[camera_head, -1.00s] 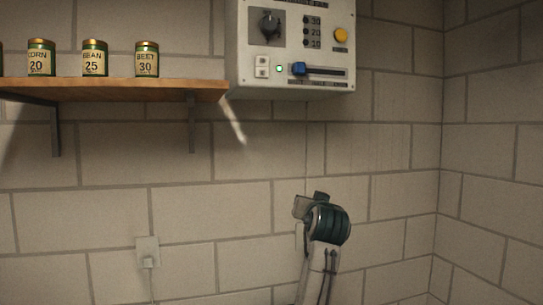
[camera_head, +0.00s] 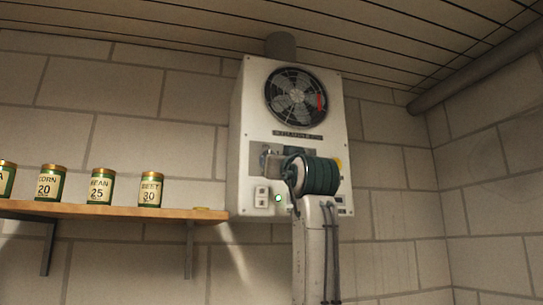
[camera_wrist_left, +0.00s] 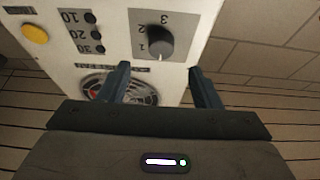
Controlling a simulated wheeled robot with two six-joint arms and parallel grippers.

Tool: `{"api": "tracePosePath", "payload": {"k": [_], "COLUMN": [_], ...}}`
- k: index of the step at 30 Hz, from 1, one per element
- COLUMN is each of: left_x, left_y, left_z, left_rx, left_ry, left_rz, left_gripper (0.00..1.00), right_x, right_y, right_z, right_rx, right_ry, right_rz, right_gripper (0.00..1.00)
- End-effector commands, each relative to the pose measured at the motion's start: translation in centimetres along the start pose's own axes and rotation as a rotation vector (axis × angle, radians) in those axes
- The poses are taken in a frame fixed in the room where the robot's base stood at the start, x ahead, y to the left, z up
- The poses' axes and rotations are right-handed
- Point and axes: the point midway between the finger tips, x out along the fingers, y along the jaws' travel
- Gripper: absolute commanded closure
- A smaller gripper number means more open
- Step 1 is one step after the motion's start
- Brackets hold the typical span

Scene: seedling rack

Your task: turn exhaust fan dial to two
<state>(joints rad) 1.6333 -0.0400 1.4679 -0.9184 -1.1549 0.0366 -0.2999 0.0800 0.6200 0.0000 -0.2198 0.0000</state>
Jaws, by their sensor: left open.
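The exhaust fan control box (camera_head: 335,115) hangs on the block wall, with the fan (camera_head: 297,95) behind a round grille at its top. The dark dial (camera_wrist_left: 160,42) shows in the left wrist view, which sees the panel upside down. The numbers 1, 2 and 3 stand around it, and a pale mark on its lower edge lies nearest the 1. My left gripper (camera_wrist_left: 158,70) is open and empty, its two fingers spread just short of the dial, apart from it. In the head view my left gripper and wrist (camera_head: 275,162) cover most of the dial. My right gripper is not in view.
A yellow button (camera_wrist_left: 34,33) and several dark lamps marked 10, 20 and 30 sit on the same panel. A wooden shelf (camera_head: 120,210) with several seed tins stands to the left.

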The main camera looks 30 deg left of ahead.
Motion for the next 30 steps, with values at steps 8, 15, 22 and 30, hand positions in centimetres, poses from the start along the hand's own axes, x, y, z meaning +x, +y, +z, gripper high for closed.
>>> {"api": "tracePosePath", "payload": {"k": [8, 15, 22, 30], "left_x": [5.6, 7.6, 7.8, 7.8], "left_y": [-0.1, 0.0, 0.0, 0.0], "left_z": [-0.3, -0.1, 0.0, 0.0], "left_rx": [0.003, 0.001, 0.000, 0.000], "left_ry": [-0.002, 0.000, 0.001, 0.001], "left_rz": [-0.002, 0.000, 0.001, 0.000], "left_gripper": [0.42, 0.42, 0.42, 0.79], "right_x": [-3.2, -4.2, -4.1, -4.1], "right_y": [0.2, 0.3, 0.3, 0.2], "right_z": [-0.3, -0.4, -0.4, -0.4], "right_rx": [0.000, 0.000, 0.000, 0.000], "right_ry": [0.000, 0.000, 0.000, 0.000], "right_rz": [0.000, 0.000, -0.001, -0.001], "right_gripper": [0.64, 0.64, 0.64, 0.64]}}
